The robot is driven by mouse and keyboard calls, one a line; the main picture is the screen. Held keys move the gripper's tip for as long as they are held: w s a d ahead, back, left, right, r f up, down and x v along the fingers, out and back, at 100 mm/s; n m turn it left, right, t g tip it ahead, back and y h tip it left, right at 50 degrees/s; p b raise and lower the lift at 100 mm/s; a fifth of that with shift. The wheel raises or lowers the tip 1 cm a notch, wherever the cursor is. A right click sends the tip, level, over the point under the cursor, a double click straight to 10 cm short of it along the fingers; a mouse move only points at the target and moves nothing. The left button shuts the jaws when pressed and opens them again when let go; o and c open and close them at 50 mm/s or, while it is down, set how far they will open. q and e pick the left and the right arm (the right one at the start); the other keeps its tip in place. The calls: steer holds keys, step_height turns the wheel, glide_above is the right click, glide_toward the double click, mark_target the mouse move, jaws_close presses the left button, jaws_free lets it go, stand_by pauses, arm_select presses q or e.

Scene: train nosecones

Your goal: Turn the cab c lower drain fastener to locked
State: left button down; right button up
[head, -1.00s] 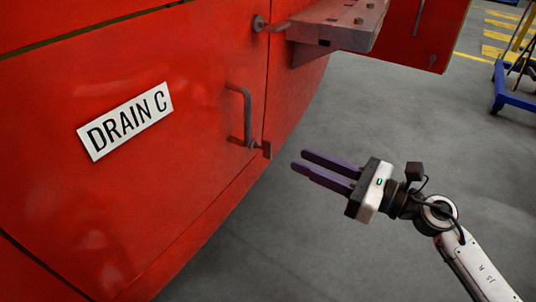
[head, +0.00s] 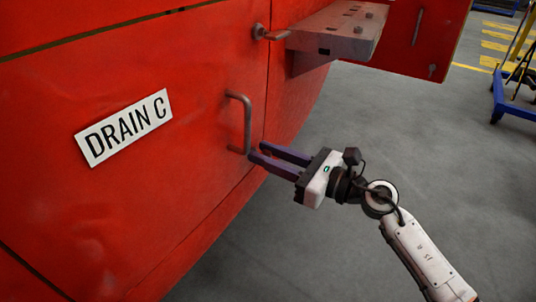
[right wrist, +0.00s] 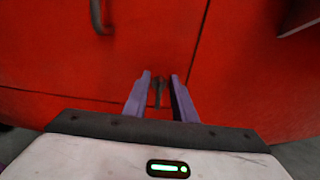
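The red drain panel (head: 150,200) with its "DRAIN C" label (head: 122,127) fills the left of the head view. The lower fastener (right wrist: 158,92) is a small dark latch at the panel's right edge. In the right wrist view it shows between my right gripper's fingers (right wrist: 160,75), pointing roughly along them. In the head view the fingers hide most or all of it. My right gripper (head: 257,151) is open, fingertips close to the panel; I cannot tell whether they touch the latch. My left gripper is not in view.
A curved grab handle (head: 246,122) is just above and left of the fingertips. An upper fastener (head: 268,32) is higher on the panel edge. A grey step bracket (head: 338,32) juts out at upper right. Grey floor (head: 420,130) is open to the right; a blue cart (head: 512,105) stands far right.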

jaws_close()
